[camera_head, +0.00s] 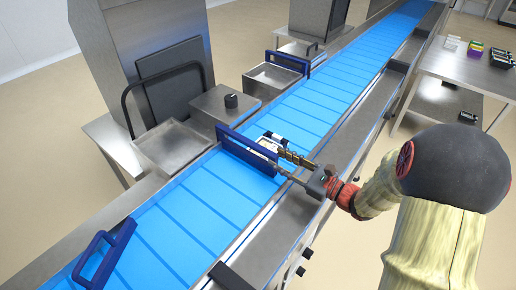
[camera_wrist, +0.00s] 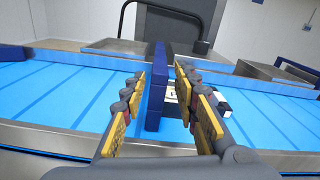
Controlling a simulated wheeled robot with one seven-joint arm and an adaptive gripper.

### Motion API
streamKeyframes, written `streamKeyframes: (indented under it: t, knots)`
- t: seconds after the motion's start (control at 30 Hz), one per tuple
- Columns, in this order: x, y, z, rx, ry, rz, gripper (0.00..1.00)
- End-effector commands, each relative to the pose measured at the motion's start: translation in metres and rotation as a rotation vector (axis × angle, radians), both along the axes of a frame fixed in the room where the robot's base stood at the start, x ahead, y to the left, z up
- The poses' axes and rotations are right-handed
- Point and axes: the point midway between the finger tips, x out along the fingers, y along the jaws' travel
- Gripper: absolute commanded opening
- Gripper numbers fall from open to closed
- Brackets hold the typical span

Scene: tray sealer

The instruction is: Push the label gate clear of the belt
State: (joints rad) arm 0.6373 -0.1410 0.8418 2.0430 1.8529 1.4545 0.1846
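A blue gate (camera_head: 247,152) stands across the middle of the blue belt (camera_head: 190,215); I take it to be the label gate, though no label names it. In the wrist view the gate (camera_wrist: 157,95) is seen edge-on, upright, between my fingers. My gripper (camera_head: 282,163) reaches over the near belt edge to the gate's near end. In the wrist view my gripper (camera_wrist: 160,78) is open, one finger on each side of the gate, with narrow gaps visible. A small white and black item (camera_head: 268,146) lies right beside the gate, partly hidden by a finger in the wrist view.
Another blue gate (camera_head: 105,258) stands over the belt at lower left, and one (camera_head: 287,62) at the far side beyond. A steel table (camera_head: 470,70) with small trays stands at right.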

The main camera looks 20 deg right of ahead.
Motion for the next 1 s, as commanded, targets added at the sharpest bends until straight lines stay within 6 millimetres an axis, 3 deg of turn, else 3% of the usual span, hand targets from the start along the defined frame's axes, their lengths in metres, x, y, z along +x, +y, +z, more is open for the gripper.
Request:
streamKeyframes:
  t: [0.6, 1.0]
  knots:
    - [0.057, 0.042, -0.002, 0.000, 0.000, 0.002, 0.30]
    - [0.063, 0.045, 0.000, 0.000, 0.001, -0.001, 0.30]
